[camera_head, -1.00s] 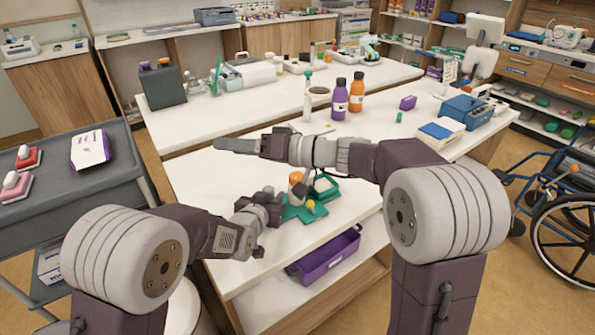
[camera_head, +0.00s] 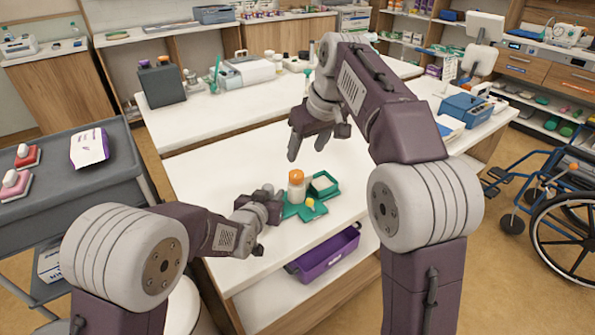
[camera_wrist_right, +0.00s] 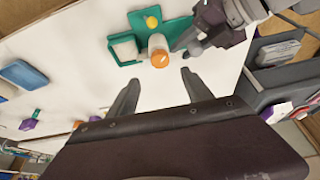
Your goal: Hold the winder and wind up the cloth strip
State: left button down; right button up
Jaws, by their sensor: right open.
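A green base (camera_head: 291,211) with a yellow knob (camera_head: 310,202) lies on the white table; it looks like the winder, but I cannot confirm this. A white cylinder with an orange top (camera_head: 297,186) stands upright by it. A green tray (camera_head: 334,191) with a white pad sits just to the right. I cannot make out a cloth strip. My left gripper (camera_head: 268,199) is low at the left edge of the base; its fingers are too hidden to tell their state. My right gripper (camera_head: 307,148) is open and empty, pointing down above and behind the cylinder; the wrist view shows its spread fingers (camera_wrist_right: 160,77).
A purple bin (camera_head: 325,256) sits on the shelf below the table's front edge. A blue box (camera_head: 465,110) stands at the right. The tabletop (camera_head: 215,172) left of the green parts is clear. A grey trolley (camera_head: 110,180) stands at far left, a wheelchair (camera_head: 565,220) at right.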

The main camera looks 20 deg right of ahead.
aim_at(296, 173)
jog(key=x, duration=1)
jog(key=shift+f, duration=0.35)
jog(key=shift+c, duration=0.3)
grip_shut()
jog(key=shift+m, duration=0.3)
jog(key=m+h, duration=0.1)
jog(key=m, duration=0.3)
jog(key=shift+a+h, duration=0.2)
jog(key=shift+h, duration=0.2)
jog(key=m+h, duration=0.1)
jog(key=m, duration=0.3)
jog(key=shift+w+a+m+g+h, duration=0.1)
jog(key=shift+m+g+h, duration=0.2)
jog(key=shift+m+h, duration=0.1)
jog(key=shift+m, duration=0.3)
